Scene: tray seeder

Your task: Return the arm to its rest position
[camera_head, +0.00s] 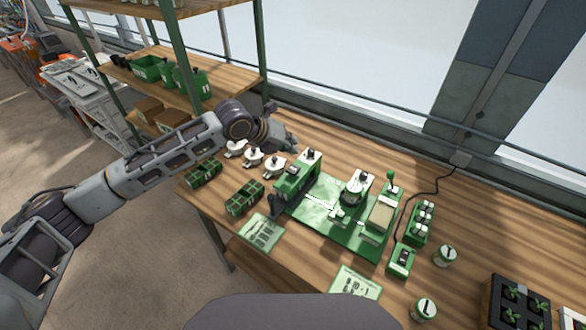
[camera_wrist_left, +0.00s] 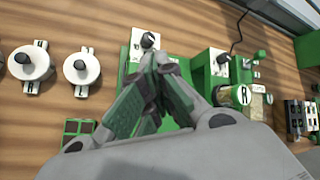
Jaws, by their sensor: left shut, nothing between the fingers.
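My left arm reaches in from the left in the head view, over the left end of the wooden table. Its gripper (camera_head: 284,142) is above the back left of the green tray seeder (camera_head: 318,212). In the left wrist view the left gripper (camera_wrist_left: 160,62) has its fingers together with nothing between them. The seeder's green body (camera_wrist_left: 200,72) lies beneath and beyond the fingers, and a white plate with a black knob (camera_wrist_left: 148,41) shows just past the tips. The fingers hide part of the seeder. My right gripper is in neither view.
White discs with black knobs (camera_head: 253,157) lie left of the seeder. Small green trays (camera_head: 244,197) and printed cards (camera_head: 261,232) lie near the front edge. A shelf rack (camera_head: 180,70) stands behind my arm. Jars (camera_head: 445,256) and a black seedling tray (camera_head: 520,303) are at right.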

